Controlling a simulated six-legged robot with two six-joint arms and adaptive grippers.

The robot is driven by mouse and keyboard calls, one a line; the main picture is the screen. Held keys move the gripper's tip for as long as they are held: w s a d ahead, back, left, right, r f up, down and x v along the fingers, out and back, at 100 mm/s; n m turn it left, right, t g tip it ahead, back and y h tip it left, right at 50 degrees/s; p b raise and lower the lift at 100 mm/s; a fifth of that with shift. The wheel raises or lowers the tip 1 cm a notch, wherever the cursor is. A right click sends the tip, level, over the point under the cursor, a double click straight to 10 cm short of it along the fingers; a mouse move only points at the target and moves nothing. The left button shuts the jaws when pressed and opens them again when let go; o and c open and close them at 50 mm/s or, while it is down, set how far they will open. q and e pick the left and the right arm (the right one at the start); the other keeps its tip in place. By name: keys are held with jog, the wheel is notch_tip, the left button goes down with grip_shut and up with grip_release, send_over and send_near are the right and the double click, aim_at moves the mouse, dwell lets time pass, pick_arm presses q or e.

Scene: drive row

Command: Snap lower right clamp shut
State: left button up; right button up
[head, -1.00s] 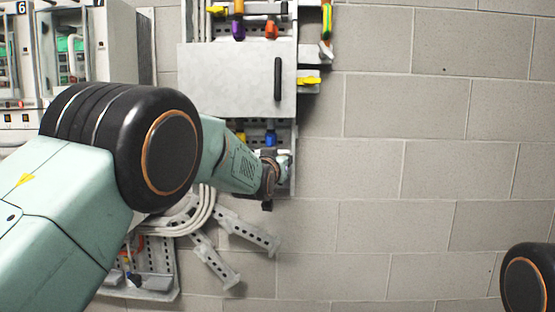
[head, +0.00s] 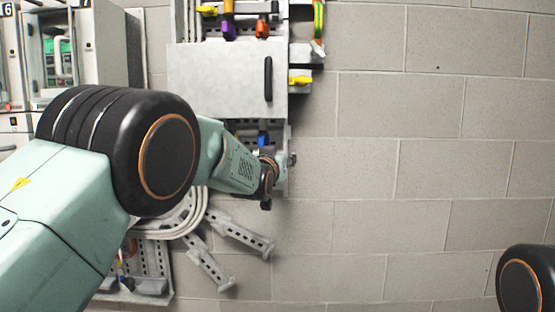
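The lower end of the wall panel (head: 284,183) is largely covered by my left arm. My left gripper (head: 287,160) is at the panel's lower right edge, just below a blue connector (head: 263,139). It is small and turned away, so I cannot tell whether its fingers are open or shut, or whether they touch anything. I cannot make out a clamp at the lower right; the gripper and wrist hide part of that spot. A yellow clamp-like piece (head: 300,78) sticks out of the panel's right side higher up. My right gripper is not in view.
A grey cover with a black handle (head: 268,79) is above my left gripper. Orange (head: 262,28) and purple (head: 229,30) connectors sit above it. White cables (head: 194,216) and slotted metal brackets (head: 240,232) are below. The block wall (head: 420,150) on the right is bare.

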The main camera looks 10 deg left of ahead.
pick_arm(q)
jog(key=shift+s+a+f, duration=0.1)
jog(key=shift+a+f, duration=0.05)
jog(key=shift+a, duration=0.05)
jog(key=shift+d, duration=0.15)
jog(key=s+a, duration=0.1)
jog(key=s, duration=1.1)
jog(key=shift+a, duration=0.2)
jog(key=shift+w, duration=0.15)
